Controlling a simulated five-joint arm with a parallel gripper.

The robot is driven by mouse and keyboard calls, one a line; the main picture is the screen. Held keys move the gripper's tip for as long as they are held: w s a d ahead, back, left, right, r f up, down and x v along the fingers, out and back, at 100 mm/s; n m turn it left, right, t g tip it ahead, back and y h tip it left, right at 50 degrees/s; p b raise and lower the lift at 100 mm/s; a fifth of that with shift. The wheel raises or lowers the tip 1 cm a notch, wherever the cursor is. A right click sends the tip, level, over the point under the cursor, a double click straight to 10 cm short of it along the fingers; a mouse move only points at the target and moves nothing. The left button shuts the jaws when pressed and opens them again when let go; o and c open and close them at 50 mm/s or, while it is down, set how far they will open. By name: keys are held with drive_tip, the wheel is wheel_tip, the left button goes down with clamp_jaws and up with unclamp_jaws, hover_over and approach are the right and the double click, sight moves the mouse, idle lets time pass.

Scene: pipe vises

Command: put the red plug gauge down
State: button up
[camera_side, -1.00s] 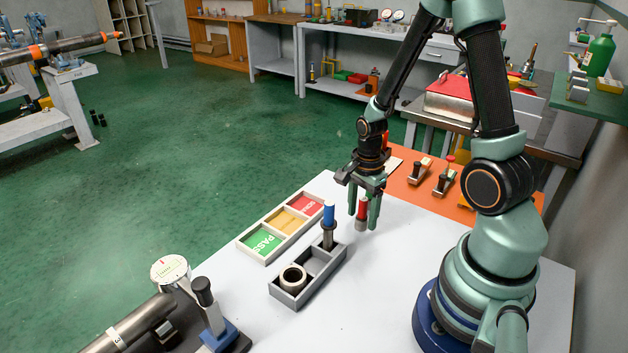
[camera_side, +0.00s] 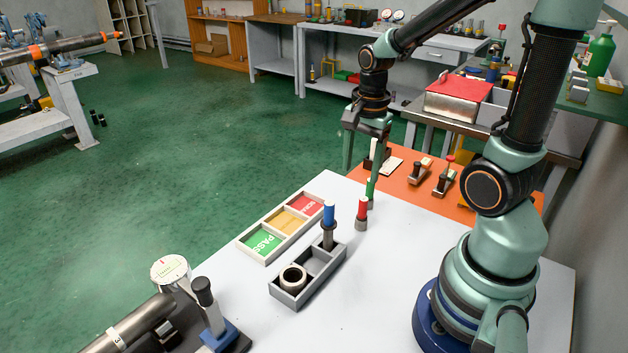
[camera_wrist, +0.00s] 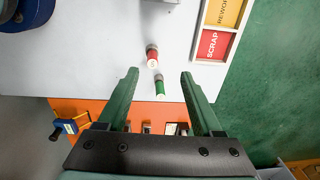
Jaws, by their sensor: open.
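The red plug gauge (camera_side: 361,211) stands upright on the white table, with its red handle up and its grey metal end down. It also shows in the wrist view (camera_wrist: 152,58). My gripper (camera_side: 364,165) is open and empty, above and behind the red gauge in the side view and apart from it. In the wrist view the spread fingers (camera_wrist: 159,75) have the green plug gauge (camera_wrist: 160,87) showing between them. The green gauge also shows in the side view (camera_side: 370,190), just behind the red one; its lower end is partly hidden.
A tray with PASS, yellow and SCRAP compartments (camera_side: 244,247) lies at the table's left edge.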

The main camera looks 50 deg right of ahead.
drive_tip(key=a+r+n+t, duration=0.4)
drive_tip(key=a+r+n, duration=0.6)
drive_tip(key=n, duration=0.8)
drive_tip(key=shift+a+t, duration=0.35)
drive_tip(key=shift+t, duration=0.05)
